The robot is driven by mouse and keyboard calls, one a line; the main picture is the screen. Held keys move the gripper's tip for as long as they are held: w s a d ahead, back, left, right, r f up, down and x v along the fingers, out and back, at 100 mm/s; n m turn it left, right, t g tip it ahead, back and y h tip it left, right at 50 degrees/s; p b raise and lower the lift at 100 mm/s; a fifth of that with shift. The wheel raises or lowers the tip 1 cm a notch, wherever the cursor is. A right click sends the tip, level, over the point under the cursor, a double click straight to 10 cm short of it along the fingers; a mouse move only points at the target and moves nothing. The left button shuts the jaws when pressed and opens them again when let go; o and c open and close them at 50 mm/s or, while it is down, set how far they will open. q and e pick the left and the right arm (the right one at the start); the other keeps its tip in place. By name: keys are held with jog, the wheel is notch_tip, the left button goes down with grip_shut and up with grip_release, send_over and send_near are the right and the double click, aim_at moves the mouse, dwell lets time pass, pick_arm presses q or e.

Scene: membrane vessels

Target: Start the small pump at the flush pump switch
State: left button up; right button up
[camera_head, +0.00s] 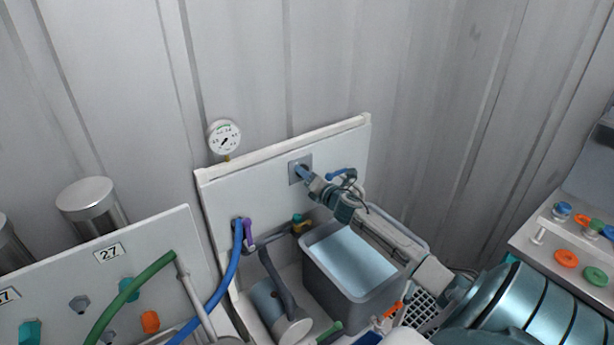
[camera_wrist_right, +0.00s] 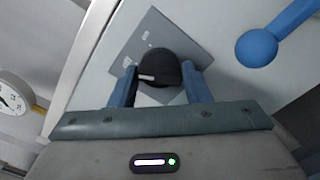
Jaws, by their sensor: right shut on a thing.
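The flush pump switch is a black round knob (camera_wrist_right: 160,68) with a white pointer mark, on a square grey plate (camera_wrist_right: 204,50) on the white panel. The plate also shows in the head view (camera_head: 294,177), partly behind my right gripper (camera_head: 304,173). In the right wrist view, the blue fingers of my right gripper (camera_wrist_right: 160,85) are on both sides of the knob, shut on it. The pointer mark points left in that view. A blue-grey cylindrical body, perhaps the small pump (camera_head: 266,299), sits below the panel. My left gripper is not in view.
A pressure gauge (camera_head: 224,138) stands at the panel's upper left edge. A blue-handled valve (camera_head: 341,174) is right of the switch. A grey tank of water (camera_head: 352,262) stands below my right arm. A blue hose (camera_head: 230,268) and a purple lever (camera_head: 249,230) are at the left.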

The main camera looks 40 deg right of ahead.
jog(key=shift+m, duration=0.3)
jog(key=m, duration=1.1)
jog(key=shift+f+b, duration=0.1)
jog(key=shift+b, duration=0.3)
jog(key=o, duration=0.9)
